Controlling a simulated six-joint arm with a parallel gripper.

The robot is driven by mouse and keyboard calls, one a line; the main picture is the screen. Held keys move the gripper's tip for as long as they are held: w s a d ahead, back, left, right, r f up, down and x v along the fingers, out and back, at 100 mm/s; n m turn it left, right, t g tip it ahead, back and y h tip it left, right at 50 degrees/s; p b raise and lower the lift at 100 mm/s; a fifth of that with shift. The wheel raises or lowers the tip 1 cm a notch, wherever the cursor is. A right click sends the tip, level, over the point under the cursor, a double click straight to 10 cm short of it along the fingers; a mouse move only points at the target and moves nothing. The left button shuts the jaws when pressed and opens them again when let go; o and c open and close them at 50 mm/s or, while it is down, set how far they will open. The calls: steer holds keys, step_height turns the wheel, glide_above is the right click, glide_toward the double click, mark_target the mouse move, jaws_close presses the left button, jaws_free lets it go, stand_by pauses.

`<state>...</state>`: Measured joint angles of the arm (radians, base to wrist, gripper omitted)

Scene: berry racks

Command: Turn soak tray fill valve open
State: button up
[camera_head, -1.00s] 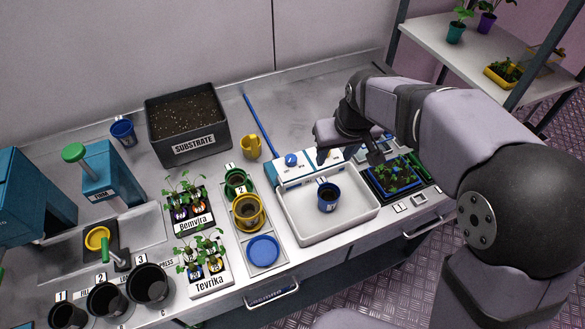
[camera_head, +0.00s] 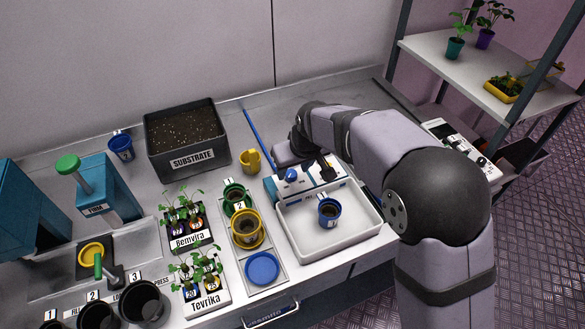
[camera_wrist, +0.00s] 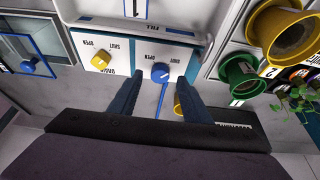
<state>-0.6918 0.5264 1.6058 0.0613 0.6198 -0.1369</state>
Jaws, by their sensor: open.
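The soak tray (camera_head: 365,232) is a white basin with a blue pot (camera_head: 329,212) standing in it. Behind it is a white valve panel with a blue knob (camera_head: 291,175), which also shows in the wrist view (camera_wrist: 160,72). A yellow knob (camera_wrist: 100,60) is beside it in the wrist view. SHUT and OPEN marks are by both knobs, and a FILL label is on the tray side near the blue knob. My gripper (camera_wrist: 157,78) is open. Its fingertips are on either side of the blue knob in the wrist view; I cannot tell whether they touch it.
A yellow mug (camera_head: 250,161) stands behind the panel's left end, close to a finger in the wrist view. A blue hose (camera_head: 259,137) runs back from the panel. Green and yellow pots (camera_head: 246,228) stand left of the tray. The substrate bin (camera_head: 187,138) is farther back.

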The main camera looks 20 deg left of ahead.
steer(key=shift+x, duration=1.1)
steer(key=c, duration=1)
steer(key=shift+c, duration=0.2)
